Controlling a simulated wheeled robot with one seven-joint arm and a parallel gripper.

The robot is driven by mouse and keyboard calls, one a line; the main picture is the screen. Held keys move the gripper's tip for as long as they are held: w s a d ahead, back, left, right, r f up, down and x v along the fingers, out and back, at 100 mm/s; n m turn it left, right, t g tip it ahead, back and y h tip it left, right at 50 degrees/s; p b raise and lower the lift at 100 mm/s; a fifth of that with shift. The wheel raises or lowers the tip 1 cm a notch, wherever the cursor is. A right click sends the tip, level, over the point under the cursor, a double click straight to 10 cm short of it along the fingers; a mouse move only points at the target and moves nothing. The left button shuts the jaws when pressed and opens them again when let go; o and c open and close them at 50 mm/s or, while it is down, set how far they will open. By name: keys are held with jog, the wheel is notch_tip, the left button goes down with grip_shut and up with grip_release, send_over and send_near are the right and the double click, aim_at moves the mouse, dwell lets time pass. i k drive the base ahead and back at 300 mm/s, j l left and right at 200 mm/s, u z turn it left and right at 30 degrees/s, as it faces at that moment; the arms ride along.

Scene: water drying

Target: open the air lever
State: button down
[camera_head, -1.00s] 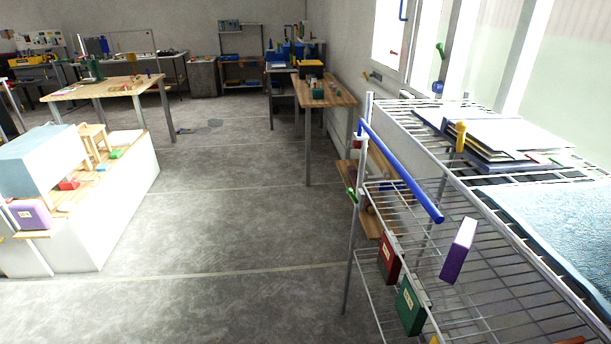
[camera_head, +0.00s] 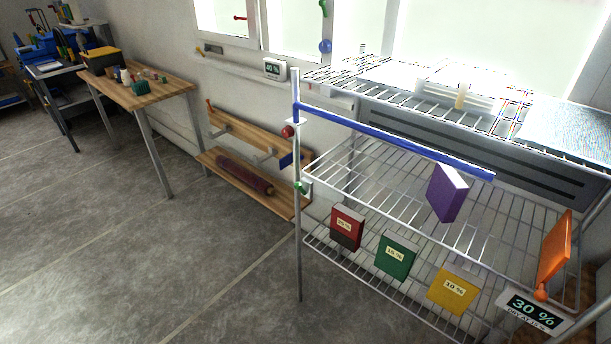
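No part is marked as the air lever, so I cannot tell which one it is. A long blue bar (camera_head: 390,140) runs along the front of the wire rack from its left post. A red ball knob (camera_head: 287,131) and a green knob (camera_head: 302,187) are on or by that post. On the window are a red handle (camera_head: 240,17), a green handle (camera_head: 323,9) and a blue ball (camera_head: 326,46). An orange upright panel with a ball below it (camera_head: 555,250) stands at the rack's right. My gripper is out of view.
The wire rack (camera_head: 330,168) fills the right, with purple (camera_head: 447,193), red (camera_head: 346,227), green (camera_head: 396,255) and yellow (camera_head: 453,289) blocks. Displays read 40 % (camera_head: 274,69) and 30 % (camera_head: 531,311). A wooden table (camera_head: 160,88) stands left. Floor (camera_head: 130,260) is clear.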

aim_at(297, 185)
jog(key=u, duration=0.3)
jog(key=i+z, duration=0.45)
jog(key=i, duration=0.5)
